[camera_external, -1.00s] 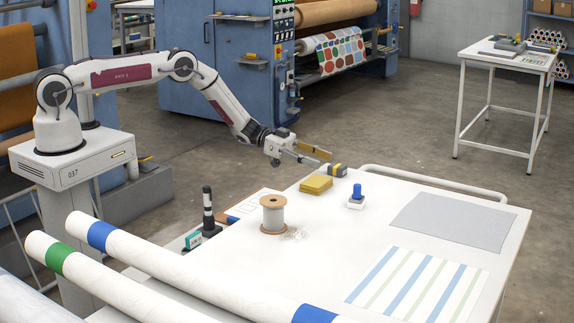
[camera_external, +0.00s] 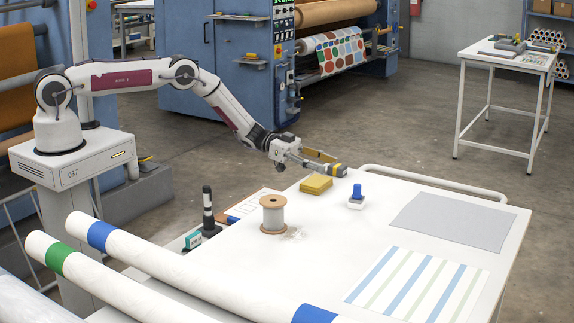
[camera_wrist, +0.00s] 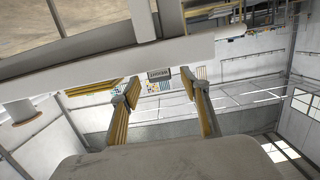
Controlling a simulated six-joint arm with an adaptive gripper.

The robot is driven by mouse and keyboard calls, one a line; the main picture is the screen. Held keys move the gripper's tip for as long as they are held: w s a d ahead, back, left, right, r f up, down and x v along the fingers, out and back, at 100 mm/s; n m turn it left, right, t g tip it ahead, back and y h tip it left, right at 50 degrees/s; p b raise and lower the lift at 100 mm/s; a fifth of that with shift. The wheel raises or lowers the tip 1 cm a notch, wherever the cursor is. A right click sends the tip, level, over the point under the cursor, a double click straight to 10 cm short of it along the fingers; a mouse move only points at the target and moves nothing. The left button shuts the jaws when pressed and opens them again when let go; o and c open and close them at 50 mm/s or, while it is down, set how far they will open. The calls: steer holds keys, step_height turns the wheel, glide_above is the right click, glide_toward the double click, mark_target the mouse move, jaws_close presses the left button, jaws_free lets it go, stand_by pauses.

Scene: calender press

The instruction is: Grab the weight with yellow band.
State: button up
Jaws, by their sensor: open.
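The fingers partly hide the weight in the external view.
The folded yellow cloth (camera_external: 316,184) lies just in front of the weight. A blue-handled stamp-like tool (camera_external: 356,198) stands to the right. A thread spool (camera_external: 273,214) stands nearer. The table's grey sheet (camera_external: 440,222) and striped sheet (camera_external: 415,285) lie flat on the right.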

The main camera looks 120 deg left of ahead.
mark_target(330, 165)
steer(key=shift+w, duration=0.1)
stand_by(0.3)
steer(key=shift+w+f, duration=0.25)
steer(key=shift+w, duration=1)
steer(key=shift+w+f, duration=0.2)
steer(key=shift+w, duration=1.05)
steer(key=shift+r, duration=0.1)
jaws_close()
